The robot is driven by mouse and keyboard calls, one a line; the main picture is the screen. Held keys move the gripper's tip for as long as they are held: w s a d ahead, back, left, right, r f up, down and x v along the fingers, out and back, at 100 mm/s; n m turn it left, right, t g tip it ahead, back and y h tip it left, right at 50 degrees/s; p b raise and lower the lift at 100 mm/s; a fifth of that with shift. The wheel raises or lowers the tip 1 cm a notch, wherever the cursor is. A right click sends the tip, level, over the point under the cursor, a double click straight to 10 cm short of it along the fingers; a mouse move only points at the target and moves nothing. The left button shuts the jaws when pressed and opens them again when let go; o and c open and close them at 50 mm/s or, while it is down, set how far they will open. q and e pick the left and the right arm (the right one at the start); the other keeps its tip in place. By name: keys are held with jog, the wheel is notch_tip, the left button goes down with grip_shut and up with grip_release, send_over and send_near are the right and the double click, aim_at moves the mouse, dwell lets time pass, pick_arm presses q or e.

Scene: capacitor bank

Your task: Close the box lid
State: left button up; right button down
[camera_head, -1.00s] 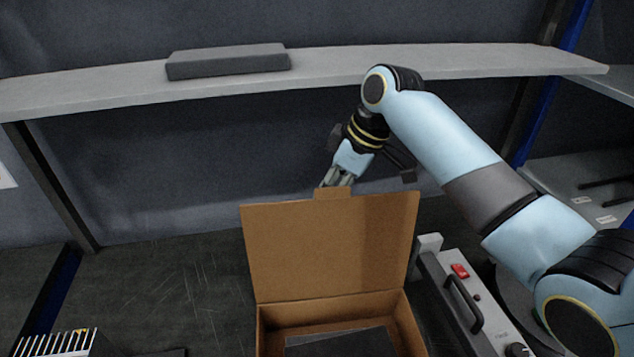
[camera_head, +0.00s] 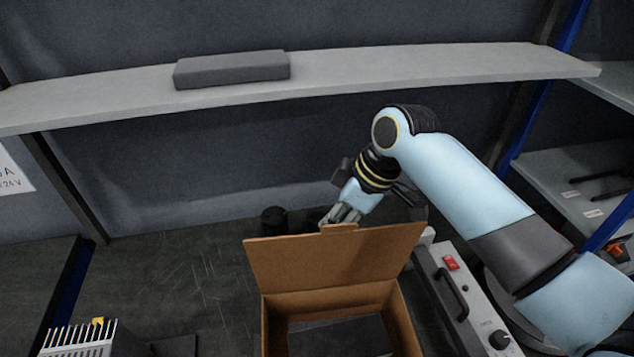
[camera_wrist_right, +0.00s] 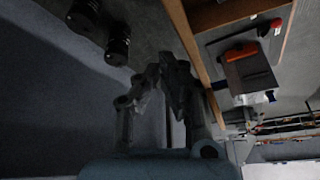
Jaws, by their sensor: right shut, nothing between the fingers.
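An open cardboard box (camera_head: 275,320) stands at the bottom middle of the head view, with a dark flat thing (camera_head: 340,338) inside. Its lid (camera_head: 335,262) stands up from the far side, tilted. My right gripper (camera_head: 340,216) is shut and empty, behind the lid's top edge by the small tab. The lid hides part of the fingertips, and I cannot tell whether they touch it. In the right wrist view the shut fingers (camera_wrist_right: 172,62) are beside a brown cardboard edge (camera_wrist_right: 192,50). My left gripper is not in view.
A grey shelf (camera_head: 400,72) with a dark grey slab (camera_head: 232,70) runs across behind. A grey device with a handle and red switch (camera_head: 451,263) stands right of the box. A dark cylinder (camera_head: 274,220) stands behind the lid. The floor left of the box is mostly clear.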

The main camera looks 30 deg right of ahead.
jog(key=shift+s+a, duration=0.2)
jog(key=shift+s, duration=0.35)
jog(key=shift+s+a, duration=0.2)
jog(key=shift+s, duration=0.35)
jog(key=s+a, duration=0.2)
jog(key=s, duration=0.5)
jog(key=shift+a, duration=0.25)
jog(key=shift+s, duration=0.1)
dwell(0.8)
